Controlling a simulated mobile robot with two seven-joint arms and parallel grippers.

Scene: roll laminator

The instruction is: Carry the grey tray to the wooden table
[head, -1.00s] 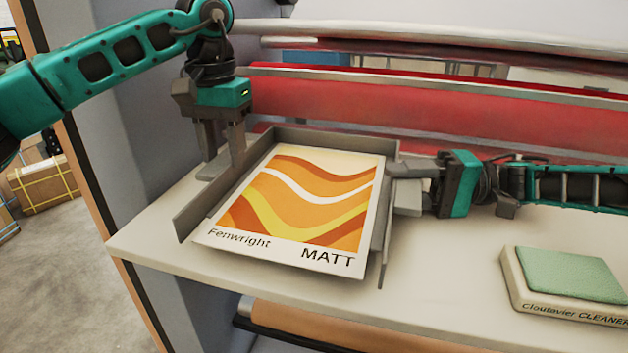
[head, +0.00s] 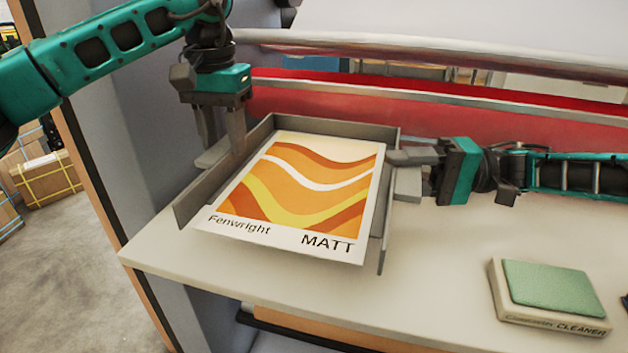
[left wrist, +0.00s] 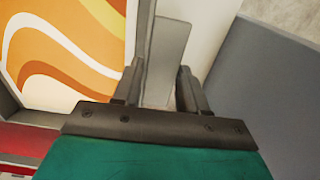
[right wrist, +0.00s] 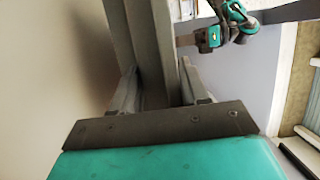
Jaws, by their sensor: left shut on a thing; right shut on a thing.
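The grey tray (head: 340,131) is above the pale shelf of the laminator, seemingly raised a little off it. A sheet pack (head: 300,185) printed with orange waves and "Fenwright MATT" lies in it. My left gripper (head: 222,152) points down and is shut on the tray's left side; the left wrist view shows the grey wall (left wrist: 152,50) by its fingers. My right gripper (head: 400,173) comes from the right and is shut on the tray's right side, which also shows in the right wrist view (right wrist: 150,45). No wooden table can be made out.
A green-topped cleaner block (head: 550,290) lies on the shelf (head: 430,270) at the right. The red laminator roller (head: 460,124) and metal bars run behind the tray. A grey side panel stands left. Strapped cartons (head: 48,178) are on the floor at far left.

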